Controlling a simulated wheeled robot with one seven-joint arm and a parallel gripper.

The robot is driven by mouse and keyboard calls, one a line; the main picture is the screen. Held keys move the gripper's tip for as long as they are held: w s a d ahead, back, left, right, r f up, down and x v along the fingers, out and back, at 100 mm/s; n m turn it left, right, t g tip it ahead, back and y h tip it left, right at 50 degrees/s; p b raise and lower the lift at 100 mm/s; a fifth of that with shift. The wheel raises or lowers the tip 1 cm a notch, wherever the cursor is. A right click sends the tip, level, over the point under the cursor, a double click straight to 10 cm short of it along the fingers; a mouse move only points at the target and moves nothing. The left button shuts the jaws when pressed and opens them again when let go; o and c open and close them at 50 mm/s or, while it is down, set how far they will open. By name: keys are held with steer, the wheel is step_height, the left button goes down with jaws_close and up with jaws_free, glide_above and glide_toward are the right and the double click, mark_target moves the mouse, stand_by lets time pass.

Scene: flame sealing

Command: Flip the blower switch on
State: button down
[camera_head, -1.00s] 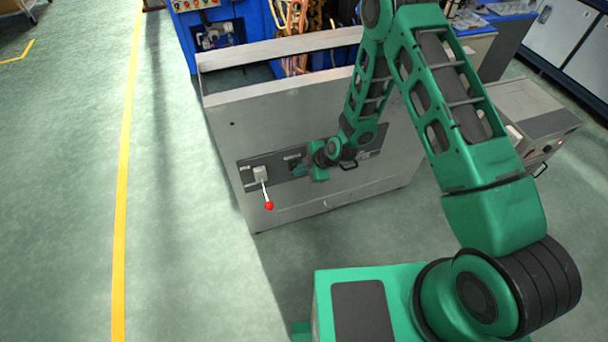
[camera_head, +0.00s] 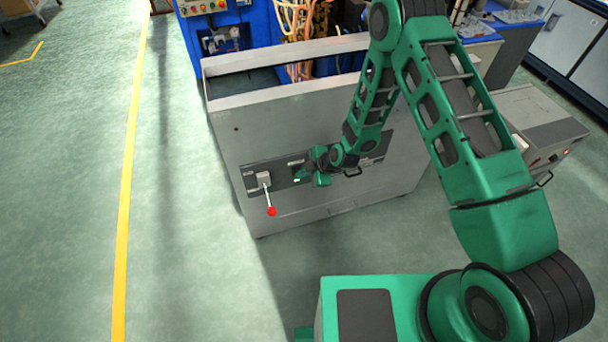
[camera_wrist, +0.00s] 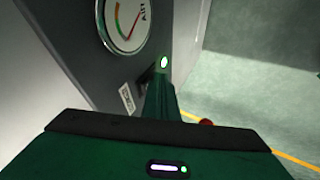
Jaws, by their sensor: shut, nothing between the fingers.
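My gripper (camera_head: 301,174) is shut and empty, held against or very close to the dark control strip (camera_head: 283,172) on the front of the grey cabinet (camera_head: 310,118). In the wrist view my narrow green fingers (camera_wrist: 161,98) reach up to the panel, beside a small white label (camera_wrist: 127,97). A small dark part (camera_wrist: 146,77) sticks out just left of the fingers. It may be the blower switch, but its position is unclear. A small white-green light (camera_wrist: 163,62) glows at the fingertips; I cannot tell what it belongs to. Contact cannot be made out.
A lever with a red knob (camera_head: 272,211) hangs down left of my gripper. It is partly hidden in the wrist view, with the knob (camera_wrist: 206,122) showing. A round gauge (camera_wrist: 125,20) sits on the panel. Open floor lies left of the cabinet.

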steer(key=shift+r, duration=0.8)
steer(key=s+d+r, duration=0.6)
steer(key=s+r, duration=0.1)
steer(key=r, duration=0.1)
steer(key=shift+r, duration=0.25)
steer(key=shift+w, duration=0.1)
stand_by(0.4)
